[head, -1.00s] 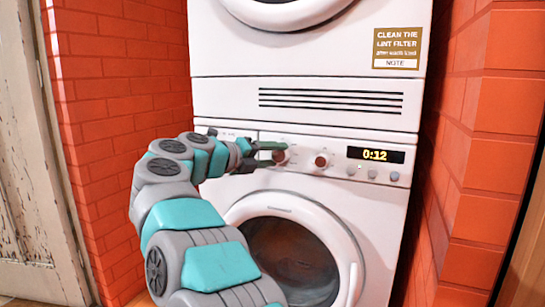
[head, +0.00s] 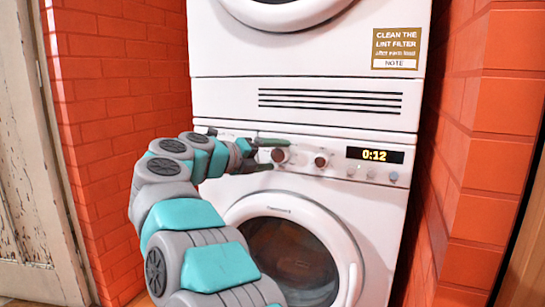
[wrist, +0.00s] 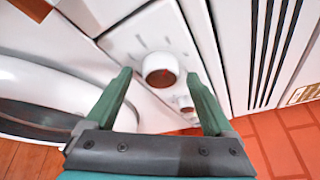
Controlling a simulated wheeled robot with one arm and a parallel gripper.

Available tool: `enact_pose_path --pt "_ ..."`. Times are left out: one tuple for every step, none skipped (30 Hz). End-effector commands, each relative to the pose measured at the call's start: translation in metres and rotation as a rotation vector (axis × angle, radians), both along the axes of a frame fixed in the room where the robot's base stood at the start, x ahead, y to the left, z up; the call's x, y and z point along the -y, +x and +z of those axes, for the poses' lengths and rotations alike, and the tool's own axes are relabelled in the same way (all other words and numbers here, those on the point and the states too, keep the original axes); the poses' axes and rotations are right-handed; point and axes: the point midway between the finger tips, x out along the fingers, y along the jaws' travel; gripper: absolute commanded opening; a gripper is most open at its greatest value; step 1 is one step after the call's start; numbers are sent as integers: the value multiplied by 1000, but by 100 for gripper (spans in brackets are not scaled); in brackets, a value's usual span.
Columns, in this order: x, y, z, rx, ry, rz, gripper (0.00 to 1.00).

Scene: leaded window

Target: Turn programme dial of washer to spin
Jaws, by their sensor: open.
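The washer (head: 225,192) is the lower white machine, with a row of controls above its round door. A round dial (head: 280,157) with a reddish-brown face sits left of a second similar dial (head: 321,160). My gripper (head: 279,154) is open, its green fingers above and below the left dial in the head view. In the wrist view, the left dial (wrist: 160,71) lies between the two fingertips, with the second dial (wrist: 187,103) beyond it near one finger. I cannot tell whether a finger touches the dial. The marks around it are too small to read.
A lit display (head: 375,155) reads 0:12, with several small round buttons below it. A white dryer (head: 225,98) is stacked above the washer. Red brick walls (head: 110,130) stand close on both sides. The washer door (head: 340,225) is shut.

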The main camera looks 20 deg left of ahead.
Motion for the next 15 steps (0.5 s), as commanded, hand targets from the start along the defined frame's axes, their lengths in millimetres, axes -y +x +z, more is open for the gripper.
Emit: enact_pose_path --pt "0 0 0 0 0 0 88" --pt "-1 -1 0 1 0 1 88" --pt "-1 -2 1 1 0 1 88" --pt "-2 -4 1 1 0 1 88" --pt "-3 -6 2 1 0 2 88" --pt "-5 -9 2 1 -1 2 88" --pt "-7 -11 3 1 -1 3 88" --pt "-8 -14 4 1 -1 3 88" --pt "-11 -19 5 1 -2 4 88" --pt "-12 -23 6 1 -1 4 88" --pt "-14 -27 7 1 -1 4 88" --pt "-17 -33 8 2 0 4 88" --pt "-19 -38 9 1 0 3 88" --pt "-21 -43 10 1 0 2 88" --pt "-24 -49 11 1 0 2 88"
